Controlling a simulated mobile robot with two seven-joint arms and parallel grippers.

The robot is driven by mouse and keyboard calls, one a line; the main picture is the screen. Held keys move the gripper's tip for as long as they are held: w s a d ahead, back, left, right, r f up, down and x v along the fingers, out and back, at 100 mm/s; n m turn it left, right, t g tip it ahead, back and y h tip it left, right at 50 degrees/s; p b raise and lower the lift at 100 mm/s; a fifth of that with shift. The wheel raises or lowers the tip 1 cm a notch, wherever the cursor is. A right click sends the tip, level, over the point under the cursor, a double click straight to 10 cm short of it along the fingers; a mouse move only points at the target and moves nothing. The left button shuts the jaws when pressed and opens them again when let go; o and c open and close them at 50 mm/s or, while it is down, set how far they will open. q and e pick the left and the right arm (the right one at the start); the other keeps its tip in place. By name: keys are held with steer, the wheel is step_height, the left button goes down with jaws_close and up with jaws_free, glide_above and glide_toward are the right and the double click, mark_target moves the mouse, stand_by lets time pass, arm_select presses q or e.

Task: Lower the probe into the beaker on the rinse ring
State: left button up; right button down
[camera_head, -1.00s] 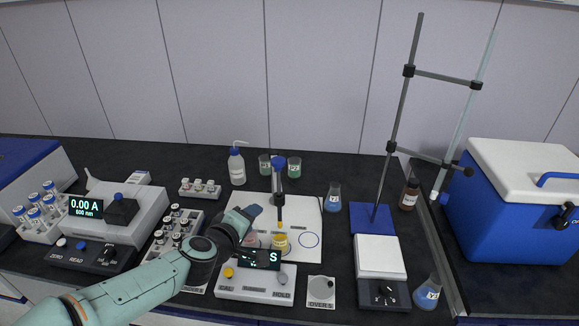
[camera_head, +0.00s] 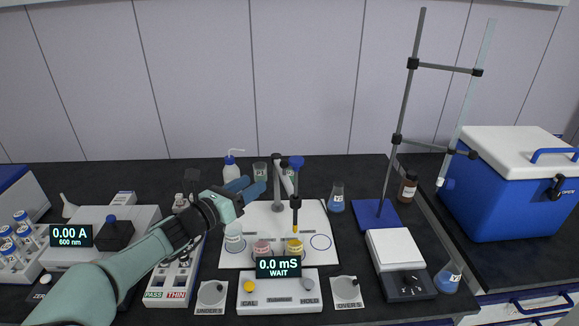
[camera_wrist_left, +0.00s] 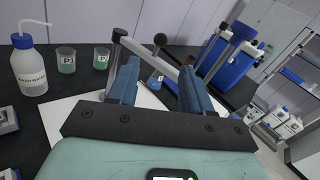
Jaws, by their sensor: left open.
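The probe (camera_head: 296,200) has a blue head, a dark shaft and a yellow tip. It hangs upright from a swing arm on a grey post (camera_head: 277,180), its tip just above or at the mouth of a yellow beaker (camera_head: 294,248). On the white mat (camera_head: 258,214) a pink beaker (camera_head: 262,249) and a clear beaker (camera_head: 234,240) stand to the left. A blue ring (camera_head: 320,241) at the right is empty. I cannot read which ring is the rinse ring. My left gripper (camera_head: 250,188) is open and empty, left of the post; its fingers also show in the left wrist view (camera_wrist_left: 160,88).
A meter (camera_head: 278,291) reading 0.0 mS WAIT stands in front of the mat. A wash bottle (camera_head: 231,170) and green beakers (camera_head: 260,172) are behind.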

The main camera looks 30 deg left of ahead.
mark_target(281, 166)
arm_select(q)
steer(key=p+x, duration=0.2)
steer(key=x, duration=1.1)
jaws_close()
